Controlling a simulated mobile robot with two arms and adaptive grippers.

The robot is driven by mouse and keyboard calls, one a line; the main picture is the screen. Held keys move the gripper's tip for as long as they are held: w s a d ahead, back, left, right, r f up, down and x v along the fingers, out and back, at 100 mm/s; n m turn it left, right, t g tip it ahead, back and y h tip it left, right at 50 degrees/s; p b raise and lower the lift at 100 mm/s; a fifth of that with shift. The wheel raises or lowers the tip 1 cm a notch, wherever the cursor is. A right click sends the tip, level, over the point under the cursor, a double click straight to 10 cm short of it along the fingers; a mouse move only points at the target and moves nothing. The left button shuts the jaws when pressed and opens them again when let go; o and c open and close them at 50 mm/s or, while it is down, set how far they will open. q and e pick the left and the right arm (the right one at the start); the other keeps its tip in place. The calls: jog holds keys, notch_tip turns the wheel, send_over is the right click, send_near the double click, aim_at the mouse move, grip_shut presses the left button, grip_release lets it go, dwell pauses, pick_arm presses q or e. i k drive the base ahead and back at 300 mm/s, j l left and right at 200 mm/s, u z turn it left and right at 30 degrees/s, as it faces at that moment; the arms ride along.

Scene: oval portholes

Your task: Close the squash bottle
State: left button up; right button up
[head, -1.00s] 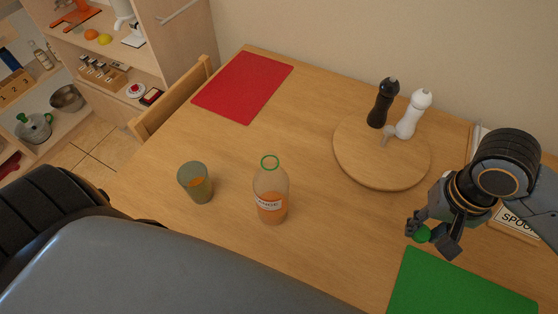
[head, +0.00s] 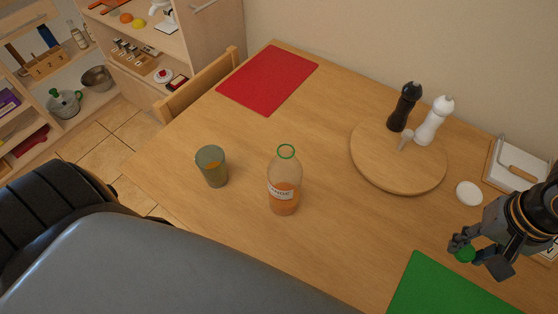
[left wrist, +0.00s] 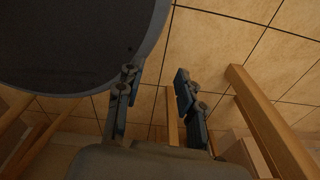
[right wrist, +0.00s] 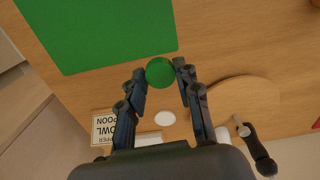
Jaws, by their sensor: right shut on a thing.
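The squash bottle (head: 284,190) stands upright on the table, uncapped, with a green ring at its open mouth and orange liquid inside. My right gripper (head: 478,256) is shut on a green cap (head: 465,253), to the right of the bottle and above the table. In the right wrist view the round green cap (right wrist: 159,72) sits between the fingertips (right wrist: 160,74). My left gripper (left wrist: 155,82) is open and empty in the left wrist view, with floor tiles behind it. It does not show in the head view.
A round wooden board (head: 375,170) holds a black mill (head: 405,106) and a white mill (head: 434,121). A green mat (head: 445,292) lies at front right, a red mat (head: 268,77) at the back. A white disc (head: 469,193) lies near the board.

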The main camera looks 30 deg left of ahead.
aim_at(285, 171)
jog(key=k+l+u, duration=0.25)
jog(key=l+u, duration=0.25)
jog(key=k+l+u, duration=0.45)
jog(key=i+j, duration=0.05)
jog(key=i, duration=0.05)
